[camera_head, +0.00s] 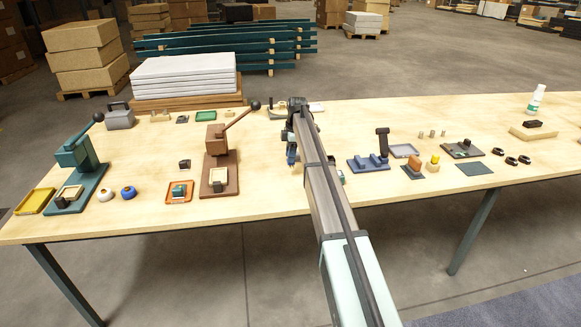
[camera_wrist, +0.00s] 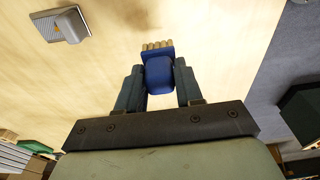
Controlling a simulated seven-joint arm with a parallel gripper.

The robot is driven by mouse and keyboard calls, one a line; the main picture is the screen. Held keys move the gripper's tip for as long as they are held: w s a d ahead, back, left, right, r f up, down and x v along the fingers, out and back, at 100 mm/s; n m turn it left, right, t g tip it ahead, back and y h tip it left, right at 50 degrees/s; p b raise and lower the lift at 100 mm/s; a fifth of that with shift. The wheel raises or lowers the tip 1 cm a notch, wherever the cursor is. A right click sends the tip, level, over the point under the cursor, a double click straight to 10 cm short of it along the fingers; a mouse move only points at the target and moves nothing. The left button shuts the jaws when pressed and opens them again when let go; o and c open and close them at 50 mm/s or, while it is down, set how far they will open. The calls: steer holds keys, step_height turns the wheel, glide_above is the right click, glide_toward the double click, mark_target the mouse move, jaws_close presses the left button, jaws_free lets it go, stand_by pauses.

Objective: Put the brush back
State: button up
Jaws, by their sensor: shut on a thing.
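My gripper (camera_wrist: 160,82) is shut on the blue brush (camera_wrist: 159,76) in the wrist view. The brush's pale bristles (camera_wrist: 157,46) stick out past the fingertips. In the head view my gripper (camera_head: 292,158) is above the middle of the table, with a bit of blue at its tip. My arm hides part of the table there. I cannot tell which item is the brush's own place.
A teal press (camera_head: 76,165) and a brown press (camera_head: 216,160) stand on the left. A blue stand (camera_head: 369,165) is right of my arm. A grey plate with a block (camera_wrist: 62,24) lies upper left in the wrist view. Bare wood surrounds the brush there.

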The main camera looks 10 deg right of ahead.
mark_target(290, 165)
steer(key=shift+f, duration=2.65)
steer(key=shift+f, duration=0.15)
steer(key=o, duration=1)
steer(key=shift+o, duration=0.2)
step_height(290, 165, up, 12)
steer(key=d, duration=0.1)
steer(key=shift+d, duration=0.2)
